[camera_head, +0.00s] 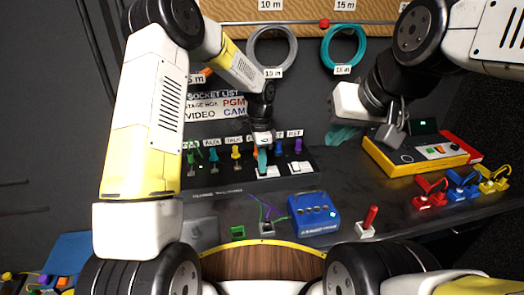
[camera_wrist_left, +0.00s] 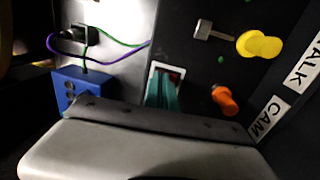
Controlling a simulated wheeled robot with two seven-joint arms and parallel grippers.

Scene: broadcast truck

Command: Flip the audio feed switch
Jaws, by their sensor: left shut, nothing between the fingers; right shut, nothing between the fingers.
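My left gripper (camera_head: 262,160) is over the sloped switch panel (camera_head: 210,183), its teal fingers shut and empty. In the left wrist view its fingertips (camera_wrist_left: 162,98) overlap the edge of a white-framed rocker switch (camera_wrist_left: 168,72) with a dark and red inside; I cannot tell whether they touch it. In the head view this white switch (camera_head: 268,172) is partly behind the fingers. A second white switch (camera_head: 301,167) is to its right. No readable label marks either one as audio feed. My right gripper (camera_head: 342,136) is shut and empty above the desk, right of the panel.
Coloured knobs, including yellow (camera_head: 236,153) and purple (camera_head: 298,146), line the panel under labels. A blue box (camera_head: 313,213), a red lever (camera_head: 370,217) and a yellow unit (camera_head: 415,157) stand on the desk. Cable coils (camera_head: 272,47) hang behind.

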